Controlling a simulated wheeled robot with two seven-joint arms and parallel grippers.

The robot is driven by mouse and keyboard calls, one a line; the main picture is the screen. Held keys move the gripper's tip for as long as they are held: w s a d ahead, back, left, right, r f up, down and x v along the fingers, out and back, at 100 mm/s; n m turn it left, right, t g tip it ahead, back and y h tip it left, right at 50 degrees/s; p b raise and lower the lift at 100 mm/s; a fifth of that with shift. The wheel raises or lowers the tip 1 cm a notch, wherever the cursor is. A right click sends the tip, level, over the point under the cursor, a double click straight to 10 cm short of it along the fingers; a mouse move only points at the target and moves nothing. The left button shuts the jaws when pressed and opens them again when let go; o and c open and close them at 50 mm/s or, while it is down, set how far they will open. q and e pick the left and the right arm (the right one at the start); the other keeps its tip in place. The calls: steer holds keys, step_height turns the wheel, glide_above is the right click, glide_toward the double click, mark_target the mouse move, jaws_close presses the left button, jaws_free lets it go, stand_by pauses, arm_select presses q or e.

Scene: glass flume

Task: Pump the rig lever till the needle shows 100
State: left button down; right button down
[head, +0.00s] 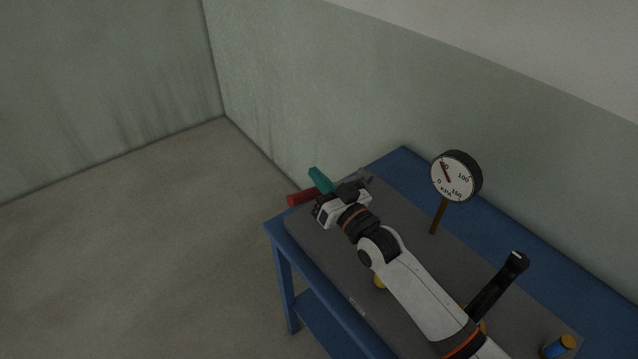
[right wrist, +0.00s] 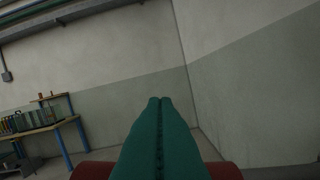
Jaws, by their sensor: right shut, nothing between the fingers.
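The round gauge (head: 456,176) stands on a brown post at the back of the bench, marked KPA. Its red needle (head: 446,173) points close to 50. A red bar (head: 302,197), apparently the lever's grip, sticks out past the bench's left end. My right gripper (head: 318,178) is beside it, with teal fingers shut and empty. In the right wrist view the closed fingers (right wrist: 158,125) lie in front of the red bar (right wrist: 224,171), which shows on both sides; contact cannot be told. The lever's shaft is hidden by my right arm. My left gripper is out of view.
The blue bench (head: 405,158) carries a dark grey plate (head: 410,213). A black upright handle (head: 497,287) and a blue and orange cylinder (head: 558,347) stand at the right. Walls are close behind; the floor (head: 130,250) at left is clear.

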steer(key=shift+s+f, duration=0.25)
steer(key=shift+f, duration=0.3)
steer(key=shift+s+f, duration=0.25)
steer(key=shift+f, duration=0.3)
